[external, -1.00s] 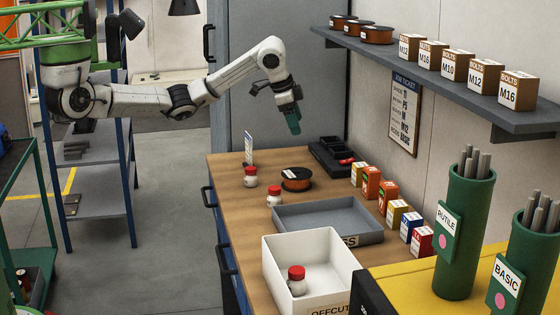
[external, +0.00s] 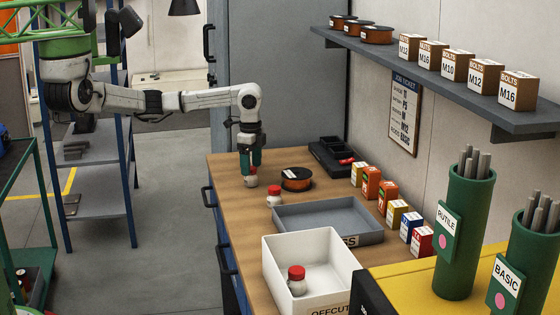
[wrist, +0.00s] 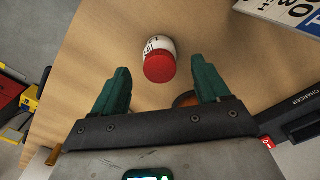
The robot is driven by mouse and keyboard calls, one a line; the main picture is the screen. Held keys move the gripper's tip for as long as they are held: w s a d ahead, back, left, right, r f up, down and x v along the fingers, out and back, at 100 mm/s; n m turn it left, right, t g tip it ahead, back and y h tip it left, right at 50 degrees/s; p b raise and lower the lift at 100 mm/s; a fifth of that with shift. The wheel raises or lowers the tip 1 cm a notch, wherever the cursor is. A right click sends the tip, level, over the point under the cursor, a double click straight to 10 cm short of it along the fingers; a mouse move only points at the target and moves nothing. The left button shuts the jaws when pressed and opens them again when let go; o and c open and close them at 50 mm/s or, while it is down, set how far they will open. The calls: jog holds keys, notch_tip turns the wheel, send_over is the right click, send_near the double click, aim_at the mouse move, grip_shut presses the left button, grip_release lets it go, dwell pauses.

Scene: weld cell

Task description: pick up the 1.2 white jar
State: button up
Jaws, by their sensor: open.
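A white jar with a red lid (external: 251,182) stands at the far-left part of the wooden bench. My gripper (external: 250,170) points down just over it. In the wrist view, the jar (wrist: 158,60) is upright, its red lid towards me, between and slightly beyond the green fingertips (wrist: 163,80). The fingers are apart and neither visibly touches it. Its label is partly visible but I cannot read the number for certain. A second red-lidded jar (external: 274,197) stands nearer on the bench, and a third (external: 296,282) is in the white offcut bin (external: 318,245).
A grey tray (external: 327,219), a charger (external: 330,155) and several small boxes (external: 371,182) line the bench.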

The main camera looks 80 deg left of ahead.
aim_at(251, 177)
notch_tip(251, 177, down, 5)
jog(key=shift+s+a+r+p, duration=0.1)
jog(key=shift+s+a+p, duration=0.05)
jog(key=shift+p, duration=0.25)
jog(key=shift+c, duration=0.2)
jog(key=c, duration=1.1)
